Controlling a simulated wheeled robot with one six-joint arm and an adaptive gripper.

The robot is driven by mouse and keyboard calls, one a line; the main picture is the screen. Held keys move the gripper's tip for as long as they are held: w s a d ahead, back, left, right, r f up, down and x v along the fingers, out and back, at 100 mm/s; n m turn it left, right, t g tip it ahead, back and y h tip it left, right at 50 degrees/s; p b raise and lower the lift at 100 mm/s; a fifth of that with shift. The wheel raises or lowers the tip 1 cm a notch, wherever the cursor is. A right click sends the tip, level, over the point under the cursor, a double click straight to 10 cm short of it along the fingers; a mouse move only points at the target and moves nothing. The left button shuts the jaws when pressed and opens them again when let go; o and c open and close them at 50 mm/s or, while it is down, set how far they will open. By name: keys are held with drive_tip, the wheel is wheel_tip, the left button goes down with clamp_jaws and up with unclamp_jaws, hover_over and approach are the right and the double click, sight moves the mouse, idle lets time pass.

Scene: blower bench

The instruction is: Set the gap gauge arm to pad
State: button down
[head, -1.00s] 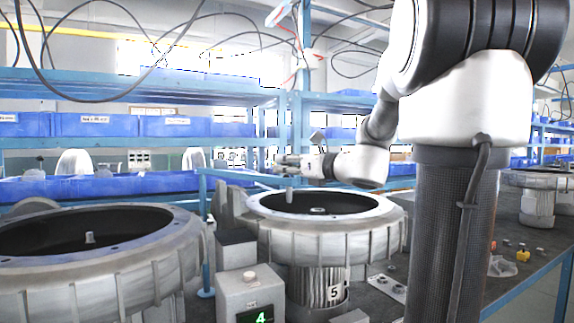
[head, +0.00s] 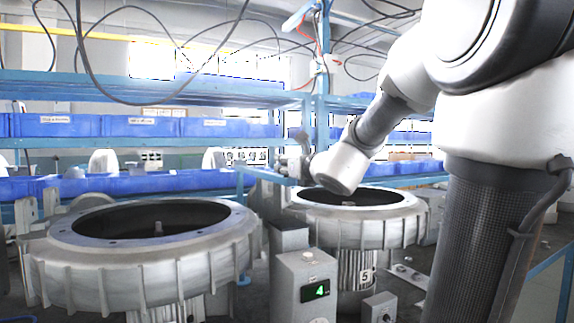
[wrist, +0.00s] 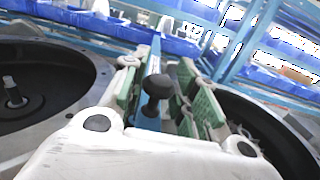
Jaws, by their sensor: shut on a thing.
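My gripper (wrist: 160,95) is in the wrist view, its two green-padded fingers on either side of a black knob (wrist: 158,87) on a short stem. It is shut on this knob, which seems to belong to the gap gauge arm. A blue piece shows behind and below the knob, but I cannot tell whether it is part of the gauge. In the head view my gripper (head: 298,168) is small, at the left rim of the right-hand housing (head: 370,230). The gauge's pad cannot be made out.
A large ribbed housing (head: 140,265) with an open top stands at left. A grey box (head: 303,285) with a green display reading 4 stands between the housings. A small grey switch box (head: 379,306) is in front. Blue racks with bins (head: 150,127) stand behind.

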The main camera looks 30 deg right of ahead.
drive_tip(key=c, duration=1.1)
unclamp_jaws()
drive_tip(key=s, duration=1.2)
